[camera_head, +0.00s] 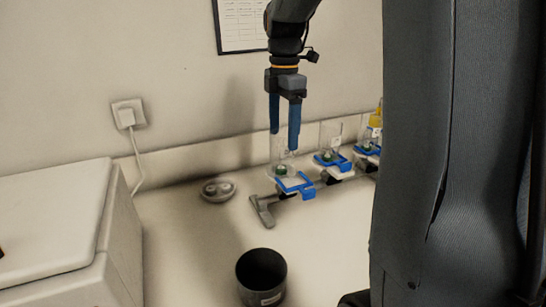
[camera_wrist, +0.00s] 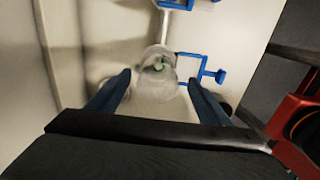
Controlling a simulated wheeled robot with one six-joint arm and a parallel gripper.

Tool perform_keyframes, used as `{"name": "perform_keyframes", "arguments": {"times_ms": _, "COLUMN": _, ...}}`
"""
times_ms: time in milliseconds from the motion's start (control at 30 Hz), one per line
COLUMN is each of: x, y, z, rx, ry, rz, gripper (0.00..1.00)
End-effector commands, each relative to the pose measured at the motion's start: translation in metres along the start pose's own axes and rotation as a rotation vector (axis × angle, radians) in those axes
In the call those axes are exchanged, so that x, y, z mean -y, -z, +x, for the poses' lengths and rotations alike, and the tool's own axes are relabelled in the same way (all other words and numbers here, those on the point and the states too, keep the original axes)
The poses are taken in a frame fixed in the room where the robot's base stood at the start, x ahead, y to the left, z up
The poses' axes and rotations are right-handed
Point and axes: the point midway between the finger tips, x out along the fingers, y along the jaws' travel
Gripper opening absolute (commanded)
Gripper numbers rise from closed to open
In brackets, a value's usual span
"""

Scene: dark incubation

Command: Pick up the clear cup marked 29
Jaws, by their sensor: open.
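A clear cup (camera_head: 281,160) with something green at its bottom stands on the nearest blue-clamped holder (camera_head: 296,184) of the rack in the head view. Its marking is too small to read. My gripper (camera_head: 283,140) points down, open, with its blue fingers at the upper part of this cup. In the wrist view the clear cup (camera_wrist: 157,80) lies between and just ahead of the two open fingertips (camera_wrist: 158,78). I cannot tell whether a finger touches it. A second clear cup (camera_head: 330,140) with green inside stands on the holder to the right.
A yellow-topped container (camera_head: 375,122) stands farther right, partly hidden by my column. A black cup (camera_head: 261,275) stands on the counter in front. A small grey round object (camera_head: 217,189) lies left of the rack. A white box (camera_head: 60,235) fills the left; the wall is close behind.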

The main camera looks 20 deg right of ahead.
Motion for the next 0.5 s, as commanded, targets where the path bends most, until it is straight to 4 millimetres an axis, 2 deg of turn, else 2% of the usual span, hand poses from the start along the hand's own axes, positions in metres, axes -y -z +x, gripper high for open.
{"name": "perform_keyframes", "arguments": {"times_ms": 367, "x": 0.0, "y": 0.003, "z": 0.035, "rx": -0.002, "ry": 0.003, "rz": 0.001, "gripper": 0.72}}
{"name": "perform_keyframes", "arguments": {"times_ms": 500, "x": -0.001, "y": 0.004, "z": 0.056, "rx": -0.003, "ry": 0.004, "rz": 0.001, "gripper": 0.72}}
